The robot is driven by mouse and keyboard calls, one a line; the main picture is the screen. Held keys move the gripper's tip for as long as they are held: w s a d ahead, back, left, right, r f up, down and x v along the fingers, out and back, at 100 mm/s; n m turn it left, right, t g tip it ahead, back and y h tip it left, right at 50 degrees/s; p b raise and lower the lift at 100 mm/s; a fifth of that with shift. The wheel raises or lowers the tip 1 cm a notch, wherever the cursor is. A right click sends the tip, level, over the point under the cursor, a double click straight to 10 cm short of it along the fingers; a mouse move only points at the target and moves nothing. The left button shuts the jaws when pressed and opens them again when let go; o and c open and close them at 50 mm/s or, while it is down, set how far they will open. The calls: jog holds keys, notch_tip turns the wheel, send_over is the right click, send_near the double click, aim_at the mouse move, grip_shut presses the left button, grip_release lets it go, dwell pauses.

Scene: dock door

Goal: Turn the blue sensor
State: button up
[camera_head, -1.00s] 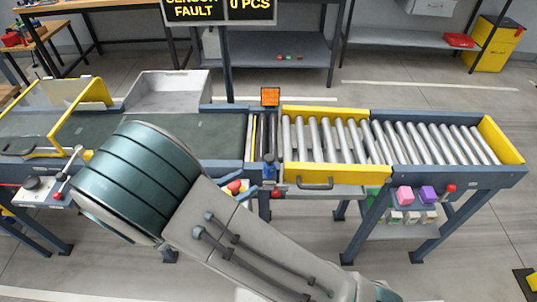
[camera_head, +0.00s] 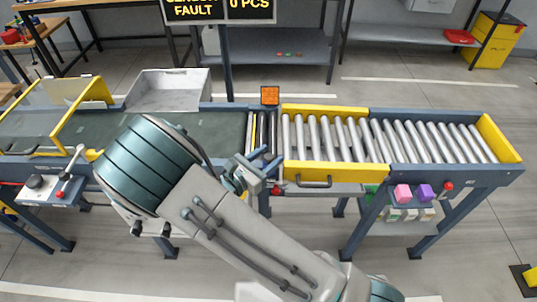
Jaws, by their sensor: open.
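The blue sensor stands at the near edge of the conveyor, at the gap between the belt and the rollers, and is now largely hidden by my gripper. My gripper (camera_head: 268,160) is at that spot, its fingers pointing right and open. I cannot tell whether the fingers touch the sensor or are around it. An orange-faced box (camera_head: 270,95) stands at the far edge of the conveyor, across from the sensor. The overhead sign (camera_head: 219,9) reads "SENSOR FAULT" and "0 PCS".
The roller section (camera_head: 435,142) lies to the right, with a yellow-framed gate (camera_head: 322,171) beside my gripper. A grey tray (camera_head: 168,92) sits behind the dark belt. A lever panel (camera_head: 48,189) is at the left.

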jog(key=shift+w+d, duration=0.25)
jog(key=shift+d, duration=0.05)
jog(key=c, duration=0.9)
jog(key=shift+m+g+h+p, duration=0.3)
jog(key=shift+m+g+h, duration=0.4)
jog(key=shift+m+g, duration=0.15)
jog(key=shift+c, duration=0.2)
jog(key=shift+m+g+h, duration=1.3)
jog(key=shift+m+g, duration=0.25)
jog(key=shift+g, duration=0.8)
jog(key=o, duration=0.9)
jog(key=shift+o, duration=0.2)
jog(key=shift+a, duration=0.1)
